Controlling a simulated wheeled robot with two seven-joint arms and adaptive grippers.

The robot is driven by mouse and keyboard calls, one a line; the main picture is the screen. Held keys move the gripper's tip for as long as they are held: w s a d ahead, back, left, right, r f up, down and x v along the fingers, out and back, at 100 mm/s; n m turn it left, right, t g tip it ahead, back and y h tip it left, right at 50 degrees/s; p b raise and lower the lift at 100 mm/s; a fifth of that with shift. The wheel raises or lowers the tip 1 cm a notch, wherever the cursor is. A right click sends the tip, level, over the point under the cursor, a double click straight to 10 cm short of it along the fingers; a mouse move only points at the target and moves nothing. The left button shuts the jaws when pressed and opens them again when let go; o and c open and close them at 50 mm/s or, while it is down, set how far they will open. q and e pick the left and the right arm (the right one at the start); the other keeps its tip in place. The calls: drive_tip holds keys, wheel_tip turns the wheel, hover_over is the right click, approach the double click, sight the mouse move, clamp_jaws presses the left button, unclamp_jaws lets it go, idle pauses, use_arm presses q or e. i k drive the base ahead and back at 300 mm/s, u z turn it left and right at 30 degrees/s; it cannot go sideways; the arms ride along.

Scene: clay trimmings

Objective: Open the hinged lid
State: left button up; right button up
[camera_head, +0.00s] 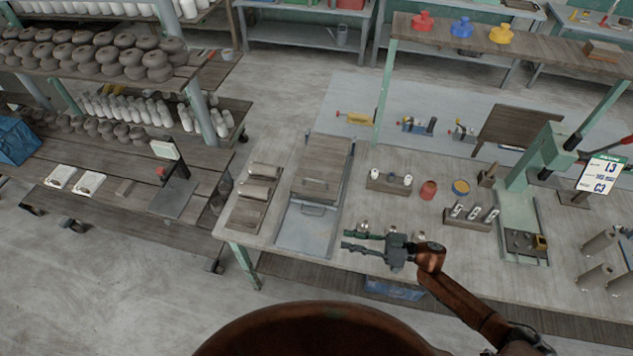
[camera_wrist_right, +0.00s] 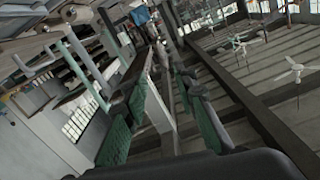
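The hinged lid (camera_head: 322,165) is a grey-brown wooden panel on a long bin on the workbench, left of centre in the head view. It lies flat and looks shut. A small handle (camera_head: 313,210) sits at its near end. A pale grey metal surface (camera_head: 303,235) extends in front of it. My right gripper (camera_head: 352,240) is right of and nearer than the handle, apart from it, with its fingers pointing left. Its fingers are spread with nothing between them; the green finger pads also show apart in the right wrist view (camera_wrist_right: 165,110). My left gripper is out of view.
A red container (camera_head: 428,190), small blocks (camera_head: 390,181) and a green press (camera_head: 535,160) stand to the right. Shelves of clay pots (camera_head: 120,60) stand at the left.

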sight(319, 174)
drive_tip(key=i, duration=1)
